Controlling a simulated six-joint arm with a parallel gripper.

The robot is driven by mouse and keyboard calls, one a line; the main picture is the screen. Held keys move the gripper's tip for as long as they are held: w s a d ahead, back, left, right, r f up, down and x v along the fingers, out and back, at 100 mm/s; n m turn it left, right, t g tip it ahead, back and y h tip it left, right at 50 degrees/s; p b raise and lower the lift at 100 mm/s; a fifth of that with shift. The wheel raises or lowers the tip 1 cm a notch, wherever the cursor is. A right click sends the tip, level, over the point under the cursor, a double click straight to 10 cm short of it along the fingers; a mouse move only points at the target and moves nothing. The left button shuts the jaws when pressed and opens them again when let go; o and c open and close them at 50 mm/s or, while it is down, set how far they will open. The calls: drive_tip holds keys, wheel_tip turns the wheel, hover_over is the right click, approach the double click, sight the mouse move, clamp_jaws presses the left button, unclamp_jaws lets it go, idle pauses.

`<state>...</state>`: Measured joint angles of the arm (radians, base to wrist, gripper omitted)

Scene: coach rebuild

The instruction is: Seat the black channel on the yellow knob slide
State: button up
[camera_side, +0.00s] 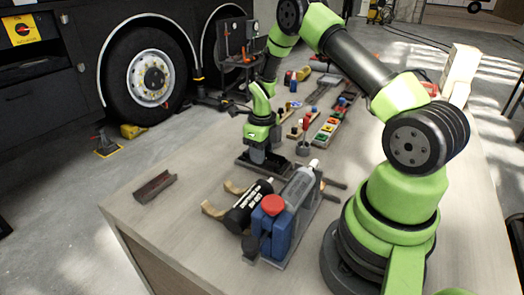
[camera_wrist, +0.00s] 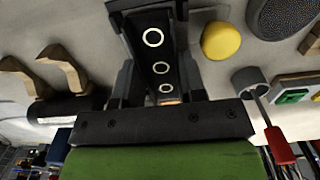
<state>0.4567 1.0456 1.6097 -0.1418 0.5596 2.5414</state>
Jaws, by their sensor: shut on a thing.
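My gripper (camera_side: 263,155) is low over the middle of the table in the side view. In the wrist view my gripper (camera_wrist: 158,85) is shut on the black channel (camera_wrist: 158,52), whose inner face shows a row of three pale rings. The channel points away from the jaws. A rounded yellow knob (camera_wrist: 221,41) shows just right of the channel, apart from it in the picture. The slide under the knob cannot be made out. In the side view dark parts under the gripper blend together, so I cannot tell whether the channel touches anything.
A grey cup (camera_side: 304,149) with a red-handled tool stands right of the gripper. A blue and red device (camera_side: 270,228), a black bottle (camera_side: 245,207) and tan hooked supports (camera_side: 213,209) stand in front. A dark reddish rail (camera_side: 155,187) lies at left, with bare table around it.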

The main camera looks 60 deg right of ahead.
drive_tip(key=shift+f, duration=0.1)
idle(0.3)
drive_tip(key=o, duration=1)
drive_tip(key=shift+c, duration=0.6)
drive_tip(key=shift+d, duration=0.1)
drive_tip(key=shift+o, duration=1.3)
drive_tip(key=shift+r, duration=0.75)
drive_tip(key=shift+w+r, duration=0.1)
drive_tip(key=shift+r, duration=2.2)
